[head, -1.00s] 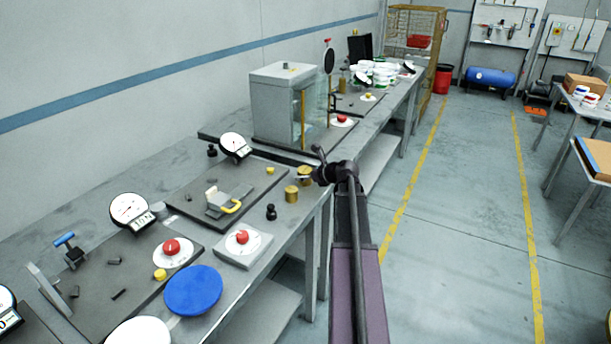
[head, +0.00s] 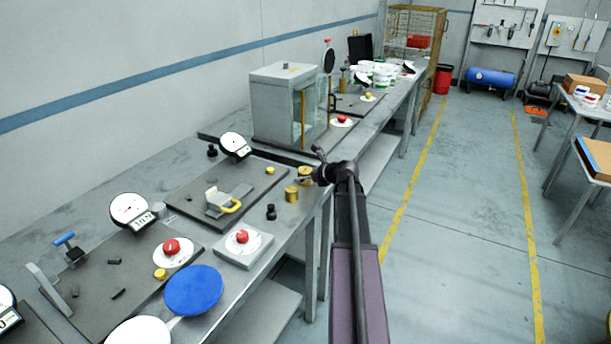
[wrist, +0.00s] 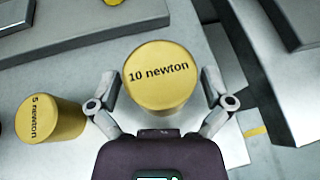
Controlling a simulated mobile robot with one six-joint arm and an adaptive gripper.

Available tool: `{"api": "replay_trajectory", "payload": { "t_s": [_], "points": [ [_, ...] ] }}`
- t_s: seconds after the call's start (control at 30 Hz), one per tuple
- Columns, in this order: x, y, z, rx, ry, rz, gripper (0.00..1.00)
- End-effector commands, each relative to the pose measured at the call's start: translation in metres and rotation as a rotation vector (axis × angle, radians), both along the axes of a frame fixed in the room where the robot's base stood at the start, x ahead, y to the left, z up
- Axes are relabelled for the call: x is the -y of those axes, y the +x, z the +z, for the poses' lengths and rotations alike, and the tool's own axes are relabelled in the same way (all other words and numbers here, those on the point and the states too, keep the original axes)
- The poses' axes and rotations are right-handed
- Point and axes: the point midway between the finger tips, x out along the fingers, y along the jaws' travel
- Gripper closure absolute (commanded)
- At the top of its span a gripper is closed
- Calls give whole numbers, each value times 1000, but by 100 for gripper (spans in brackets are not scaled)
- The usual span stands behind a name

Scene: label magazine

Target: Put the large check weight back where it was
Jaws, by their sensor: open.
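The large check weight, a brass cylinder marked "10 newton" (wrist: 160,76), stands upright in the middle of the wrist view. In the head view it is the brass weight (head: 305,171) near the bench's front edge, partly covered by my gripper. My gripper (wrist: 161,82) is open, with one finger on each side of the weight and narrow gaps showing. In the head view my gripper (head: 309,179) is at the weight's right side. A smaller brass weight marked "5 newton" (wrist: 48,122) stands to the left in the wrist view, apart from my fingers; it also shows in the head view (head: 291,194).
A dark plate (head: 255,190) with a yellow-handled fixture (head: 224,202) lies left of the weights. A small black knobbed piece (head: 271,212) stands nearer. A glass-sided cabinet (head: 283,105) stands behind. The bench edge is close, with open floor to the right.

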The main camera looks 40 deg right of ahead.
Motion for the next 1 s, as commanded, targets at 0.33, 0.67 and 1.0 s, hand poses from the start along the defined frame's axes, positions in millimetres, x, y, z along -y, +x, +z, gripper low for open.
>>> {"api": "replay_trajectory", "payload": {
  "t_s": [0.33, 0.67, 1.0],
  "points": [
    [4, -26, 17, 0, 1, -2, 0],
    [14, -74, 41, 0, 0, -2, 0],
    [20, -104, 53, 0, 0, -1, 0]
  ]
}}
